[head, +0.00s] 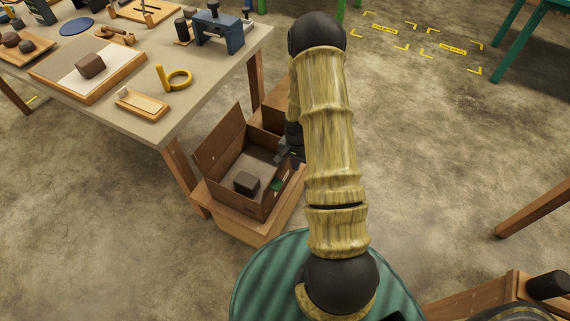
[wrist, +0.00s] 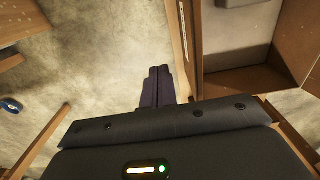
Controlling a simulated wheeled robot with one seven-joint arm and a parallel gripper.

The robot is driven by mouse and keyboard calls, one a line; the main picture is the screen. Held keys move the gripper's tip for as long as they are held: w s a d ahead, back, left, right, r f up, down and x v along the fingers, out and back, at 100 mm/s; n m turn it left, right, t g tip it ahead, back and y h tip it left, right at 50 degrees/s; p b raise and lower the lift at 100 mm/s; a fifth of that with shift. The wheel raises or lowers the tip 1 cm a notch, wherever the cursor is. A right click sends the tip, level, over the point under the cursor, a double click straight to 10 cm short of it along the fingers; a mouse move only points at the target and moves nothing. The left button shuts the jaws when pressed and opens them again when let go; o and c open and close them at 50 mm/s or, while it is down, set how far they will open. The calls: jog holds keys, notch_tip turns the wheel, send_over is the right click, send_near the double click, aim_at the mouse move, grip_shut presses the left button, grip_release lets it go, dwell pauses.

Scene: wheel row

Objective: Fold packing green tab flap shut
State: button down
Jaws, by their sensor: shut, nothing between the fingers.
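An open brown cardboard packing box (head: 262,208) stands on a low wooden stand in the head view. A small green tab (head: 277,185) shows at its right side, close to my arm; the flap that carries it is hard to make out. The left flap (head: 221,132) stands up, leaning outward. My gripper (head: 283,154) is at the box's right rear side, partly hidden by my arm. In the wrist view its dark fingers (wrist: 158,86) are shut and empty, beside the box wall (wrist: 190,45). The green tab does not show there.
A dark block (head: 247,183) lies inside the box on a pale lining. The wooden stand (head: 245,228) carries the box.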

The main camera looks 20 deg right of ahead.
jog(key=w+a, duration=0.7)
jog(key=w, duration=0.2)
jog(key=shift+w+b, duration=0.15)
jog(key=shift+b, duration=0.15)
dwell(1.4)
jog(key=shift+a+f, duration=0.1)
jog(key=shift+f+b, duration=1.8)
jog(key=shift+f, duration=1.05)
notch_tip(320, 180, up, 9)
jog(key=p, duration=0.6)
jog(key=shift+r, duration=0.1)
jog(key=s+a+r+n+p, duration=0.1)
jog(key=s+r+n+p, duration=0.15)
jog(key=r, duration=0.45)
jog(key=s+a+r+n+t+p, duration=0.1)
jog(key=s+r, duration=0.2)
jog(key=r, duration=0.4)
jog(key=s+a+r+n+p, duration=0.2)
jog(key=r, duration=0.6)
jog(key=s+a+r+n+t+p, duration=0.1)
jog(key=s+r+n+p, duration=0.3)
jog(key=s+r, duration=0.8)
jog(key=shift+s+a+r+n+t, duration=0.3)
jog(key=shift+s+a+r+n, duration=0.25)
jog(key=shift+s, duration=0.6)
